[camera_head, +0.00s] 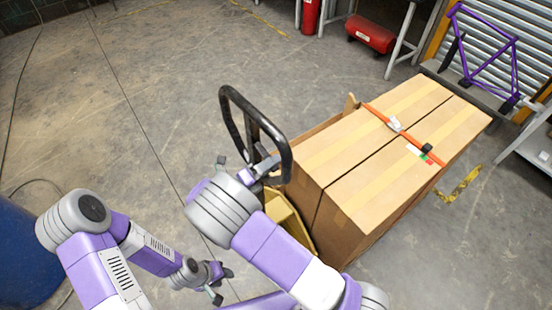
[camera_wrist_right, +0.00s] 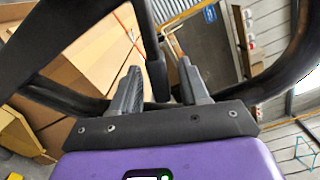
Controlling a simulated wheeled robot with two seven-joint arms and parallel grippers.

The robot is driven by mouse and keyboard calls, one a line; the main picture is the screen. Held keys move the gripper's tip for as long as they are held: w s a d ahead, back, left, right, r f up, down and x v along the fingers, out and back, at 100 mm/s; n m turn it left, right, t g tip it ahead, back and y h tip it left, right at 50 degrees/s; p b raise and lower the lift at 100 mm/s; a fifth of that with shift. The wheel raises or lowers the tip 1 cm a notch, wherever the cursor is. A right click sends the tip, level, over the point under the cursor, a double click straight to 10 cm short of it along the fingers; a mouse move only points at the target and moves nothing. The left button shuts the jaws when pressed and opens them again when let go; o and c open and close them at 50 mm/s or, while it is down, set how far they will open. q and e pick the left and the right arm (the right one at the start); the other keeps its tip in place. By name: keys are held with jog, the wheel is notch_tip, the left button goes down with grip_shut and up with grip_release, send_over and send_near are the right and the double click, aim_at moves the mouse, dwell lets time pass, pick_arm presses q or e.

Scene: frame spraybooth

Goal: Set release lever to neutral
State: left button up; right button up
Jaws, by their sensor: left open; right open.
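The pallet jack's black loop handle (camera_head: 227,118) rises in front of the boxes in the head view, and its dark bars (camera_wrist_right: 60,35) cross the right wrist view. A dark upright bar (camera_wrist_right: 154,60), possibly the release lever, stands between the fingers of my right gripper (camera_wrist_right: 158,78). Those fingers are open, one on each side of it, and contact cannot be told. In the head view my right wrist partly hides the handle's lower part, so the lever's setting cannot be read. My left gripper (camera_head: 222,285) is open and empty, low and left of the jack.
Strapped cardboard boxes (camera_head: 390,130) lie on the jack, right of the handle. A blue drum (camera_head: 25,255) stands at the lower left. A red tank (camera_head: 371,36) and purple bicycle frame (camera_head: 487,50) are at the back. Floor left of the handle is clear.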

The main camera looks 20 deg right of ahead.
jog(key=shift+x, duration=1.3)
grip_shut()
